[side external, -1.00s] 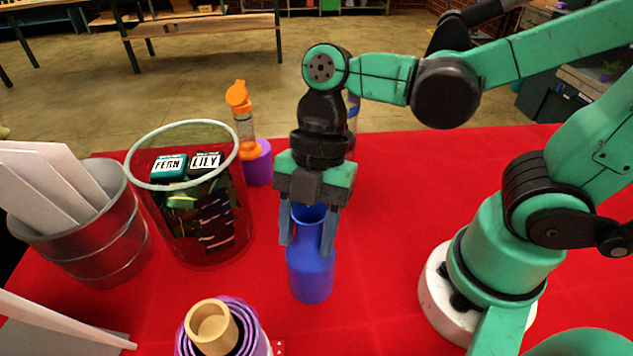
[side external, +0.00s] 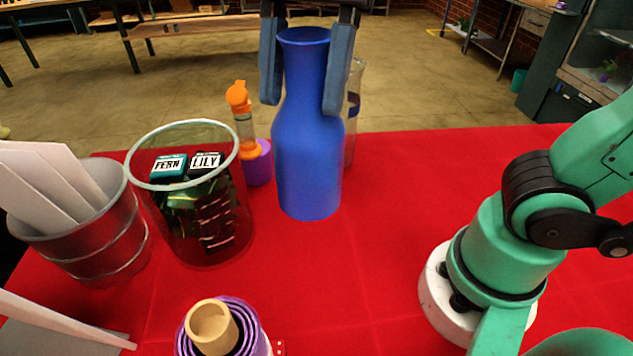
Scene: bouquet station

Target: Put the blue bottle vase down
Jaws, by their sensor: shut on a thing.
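The blue bottle vase (side external: 308,165) is upright in the middle of the side external view. My gripper (side external: 308,85) comes down from above with one finger on each side of the vase's neck, and it is shut on the neck. The vase looks much larger than before, so it is held up off the table and closer to the camera. The red tablecloth (side external: 385,265) lies below it. The gripper's upper part is cut off by the top edge of the view.
A glass container (side external: 240,205) with FERN and LILY labels stands left of the vase. A metal bucket (side external: 95,265) with white sheets is further left. An orange-topped bottle (side external: 240,105) and a clear cylinder (side external: 354,110) are behind. Nested purple cups (side external: 250,335) stand in front. Red cloth right of centre is clear.

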